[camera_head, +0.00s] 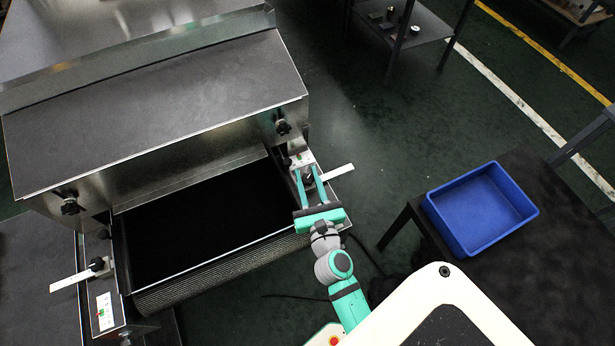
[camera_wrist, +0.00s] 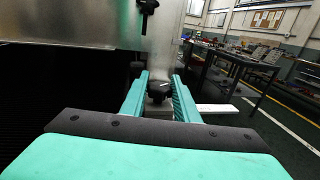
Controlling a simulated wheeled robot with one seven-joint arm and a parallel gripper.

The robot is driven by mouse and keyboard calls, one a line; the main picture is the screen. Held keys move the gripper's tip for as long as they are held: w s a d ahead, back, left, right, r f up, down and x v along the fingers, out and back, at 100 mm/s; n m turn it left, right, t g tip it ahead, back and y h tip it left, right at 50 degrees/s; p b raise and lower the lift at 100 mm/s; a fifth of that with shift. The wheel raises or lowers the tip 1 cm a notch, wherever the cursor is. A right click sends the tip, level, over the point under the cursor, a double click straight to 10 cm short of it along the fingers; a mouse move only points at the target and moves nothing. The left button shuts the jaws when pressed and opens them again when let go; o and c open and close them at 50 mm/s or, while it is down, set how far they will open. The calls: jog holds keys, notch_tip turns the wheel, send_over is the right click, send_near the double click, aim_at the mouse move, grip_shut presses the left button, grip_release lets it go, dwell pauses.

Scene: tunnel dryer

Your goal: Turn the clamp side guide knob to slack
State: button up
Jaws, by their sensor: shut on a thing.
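A dark side guide clamp knob (camera_wrist: 159,90) sits between the two teal fingers of my gripper (camera_wrist: 160,78) in the wrist view. My gripper (camera_head: 306,174) is at the right front corner of the dryer in the head view, its fingers shut on this knob (camera_head: 309,180). The fingers partly hide the knob there. A white guide bar (camera_head: 338,172) sticks out to the right beside it and also shows in the wrist view (camera_wrist: 217,108). A small label with a green mark (camera_head: 301,158) lies just behind the knob. The knob's exact angle cannot be read.
A similar black knob (camera_head: 97,264) with a white bar (camera_head: 70,282) is at the left front corner. Black hood knobs (camera_head: 282,127) (camera_head: 70,206) sit above the dark belt (camera_head: 205,225). A blue bin (camera_head: 480,208) stands on a dark table to the right.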

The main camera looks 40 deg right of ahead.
jog(key=n+y, duration=0.3)
jog(key=y, duration=0.1)
jog(key=n+t+y, duration=0.1)
jog(key=n+y, duration=0.2)
jog(key=y, duration=0.2)
jog(key=shift+d+f+y, duration=0.1)
jog(key=shift+y, duration=0.2)
jog(key=n+g+y, duration=0.1)
jog(key=n+y, duration=0.1)
jog(key=y, duration=0.1)
jog(key=n+y, duration=0.2)
jog(key=y, duration=0.1)
jog(key=shift+n+g+y, duration=0.4)
jog(key=shift+y, duration=0.3)
jog(key=o, duration=1)
jog(key=shift+o, duration=0.2)
jog(key=shift+s, duration=0.1)
jog(key=v, duration=1)
jog(key=shift+s+d, duration=0.2)
jog(key=shift+s, duration=0.05)
